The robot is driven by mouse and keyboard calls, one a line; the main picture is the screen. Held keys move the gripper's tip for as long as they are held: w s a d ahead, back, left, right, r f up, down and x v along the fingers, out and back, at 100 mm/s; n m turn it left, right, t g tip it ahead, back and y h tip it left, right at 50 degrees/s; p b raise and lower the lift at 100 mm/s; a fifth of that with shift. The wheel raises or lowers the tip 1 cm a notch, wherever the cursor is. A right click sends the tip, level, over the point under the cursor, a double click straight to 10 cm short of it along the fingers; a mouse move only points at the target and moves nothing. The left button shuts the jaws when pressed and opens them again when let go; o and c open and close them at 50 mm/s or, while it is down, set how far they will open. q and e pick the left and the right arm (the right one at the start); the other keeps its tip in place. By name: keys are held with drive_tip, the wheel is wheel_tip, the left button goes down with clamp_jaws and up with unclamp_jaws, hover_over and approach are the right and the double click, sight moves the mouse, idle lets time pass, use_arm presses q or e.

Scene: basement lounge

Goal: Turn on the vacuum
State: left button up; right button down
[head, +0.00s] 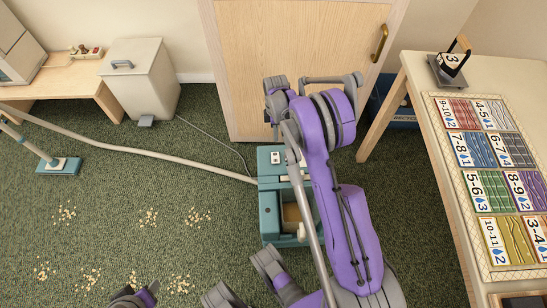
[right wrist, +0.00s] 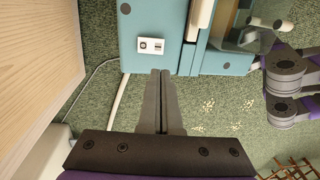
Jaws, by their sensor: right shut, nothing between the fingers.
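The vacuum (head: 269,229) is a teal box on the green carpet, partly hidden behind my right arm in the head view. A small white switch plate (head: 275,158) with dark marks is on its upper face. In the right wrist view, the plate (right wrist: 151,45) is on the vacuum's teal surface (right wrist: 135,25). My right gripper (right wrist: 160,73) is shut and empty, its fingertips just below the plate in that view. Contact cannot be told. My left gripper (head: 135,297) shows only in part at the bottom edge of the head view, and its jaws are unclear.
A pale hose (head: 150,152) runs left from the vacuum to a floor head (head: 58,165). Crumbs (head: 148,217) lie on the carpet. A wooden cabinet door (head: 290,60) stands behind, a grey bin (head: 140,85) at left, and a game table (head: 415,75) at right.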

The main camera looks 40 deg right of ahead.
sight(276, 161)
drive_tip(key=f+b, duration=0.1)
drive_tip(key=f, duration=0.3)
drive_tip(key=s+f+b, duration=0.1)
drive_tip(key=f, duration=0.4)
drive_tip(key=a+f+b, duration=0.1)
drive_tip(key=f, duration=0.3)
drive_tip(key=shift+s+f+b, duration=0.2)
drive_tip(key=shift+f+b, duration=0.1)
drive_tip(key=shift+f, duration=0.1)
drive_tip(key=shift+s+f+t, duration=0.1)
drive_tip(key=shift+f+t, duration=0.15)
drive_tip(key=shift+t, duration=0.05)
drive_tip(key=shift+r, duration=0.1)
drive_tip(key=shift+w+d+r, duration=0.25)
drive_tip(key=shift+w+d, duration=0.15)
drive_tip(key=shift+w, duration=0.25)
drive_tip(key=shift+r, duration=0.1)
